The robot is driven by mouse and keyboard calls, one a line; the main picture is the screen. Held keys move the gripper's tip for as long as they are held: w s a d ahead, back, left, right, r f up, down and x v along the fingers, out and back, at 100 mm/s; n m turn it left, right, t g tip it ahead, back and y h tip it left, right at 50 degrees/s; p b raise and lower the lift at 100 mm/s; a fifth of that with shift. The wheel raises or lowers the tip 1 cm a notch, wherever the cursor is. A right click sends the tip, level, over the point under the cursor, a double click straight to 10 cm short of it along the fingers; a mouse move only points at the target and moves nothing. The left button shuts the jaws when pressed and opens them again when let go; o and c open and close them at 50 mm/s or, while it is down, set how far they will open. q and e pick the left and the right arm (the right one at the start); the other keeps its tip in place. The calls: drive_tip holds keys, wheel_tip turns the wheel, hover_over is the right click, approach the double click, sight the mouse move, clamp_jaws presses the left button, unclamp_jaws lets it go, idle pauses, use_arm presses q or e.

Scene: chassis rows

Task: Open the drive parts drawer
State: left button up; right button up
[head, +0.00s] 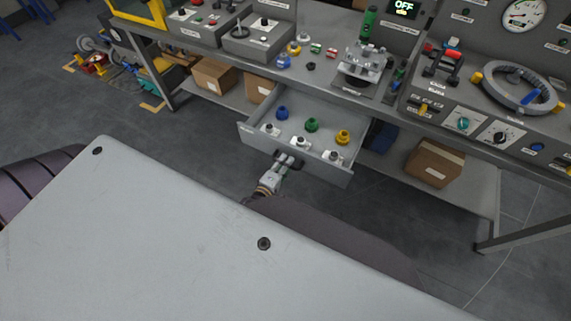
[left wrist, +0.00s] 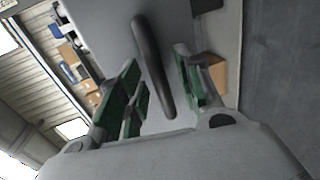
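The drive parts drawer (head: 328,174) stands pulled out from under the workbench in the head view. Blue, green and yellow knobbed parts (head: 312,125) and several white-based pieces (head: 300,143) are inside it. My left gripper (head: 281,163) is at the drawer's front, at its dark handle (head: 293,161). In the left wrist view the handle (left wrist: 153,65) runs between the green-padded fingers of this gripper (left wrist: 158,75). The fingers are apart, with visible gaps on both sides of the handle. My right gripper is not in view.
The workbench (head: 325,80) carries switch boxes, a small fixture (head: 362,66) and a panel with a handwheel (head: 518,88). Cardboard boxes (head: 435,163) sit on the lower shelf. The floor in front of the drawer is clear except for my own body.

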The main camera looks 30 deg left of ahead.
use_arm(q)
drive_tip(key=v, duration=1.1)
idle(0.4)
drive_tip(key=shift+s, duration=0.1)
idle(0.6)
